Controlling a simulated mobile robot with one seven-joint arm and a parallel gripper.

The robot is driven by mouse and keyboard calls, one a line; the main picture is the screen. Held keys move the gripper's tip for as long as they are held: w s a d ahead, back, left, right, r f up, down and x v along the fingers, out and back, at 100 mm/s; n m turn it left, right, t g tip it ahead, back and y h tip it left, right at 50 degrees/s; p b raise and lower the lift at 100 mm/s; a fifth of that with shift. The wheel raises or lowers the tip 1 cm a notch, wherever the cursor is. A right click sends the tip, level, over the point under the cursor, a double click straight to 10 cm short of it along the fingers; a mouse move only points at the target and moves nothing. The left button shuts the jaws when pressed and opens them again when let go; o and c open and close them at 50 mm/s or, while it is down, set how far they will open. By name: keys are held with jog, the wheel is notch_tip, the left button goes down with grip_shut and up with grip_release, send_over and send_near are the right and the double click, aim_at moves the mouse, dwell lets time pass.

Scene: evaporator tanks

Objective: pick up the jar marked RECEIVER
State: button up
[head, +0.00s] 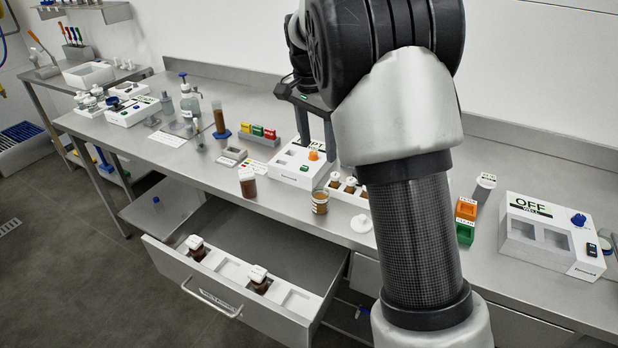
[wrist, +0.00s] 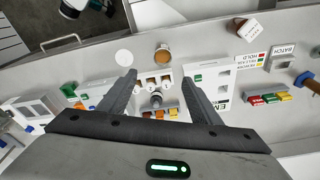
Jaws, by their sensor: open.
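I cannot read RECEIVER on any jar. Two white-lidded dark jars, one left (head: 197,249) and one right (head: 259,281), sit in the open drawer's white tray. Several small white-capped jars (head: 350,187) stand in a white rack. My gripper (head: 315,140) is open and empty above the bench; its fingers also show in the wrist view (wrist: 158,79).
The open drawer (head: 215,300) juts out from the bench front. A white disc (head: 361,223) lies near the uncovered jar. An OFF box (head: 551,235) is at right.

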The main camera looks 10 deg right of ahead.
jog(key=b, duration=0.1)
send_over(321, 194)
jog(key=s, duration=0.2)
notch_tip(321, 194, down, 13)
jog(key=shift+a+f+b, duration=0.15)
jog(key=shift+f, duration=1.2)
jog(key=shift+a+f+b, duration=0.1)
jog(key=shift+f+b, duration=0.05)
jog(key=shift+f, duration=1.2)
jog(key=shift+r, duration=0.1)
jog(key=c, duration=1.2)
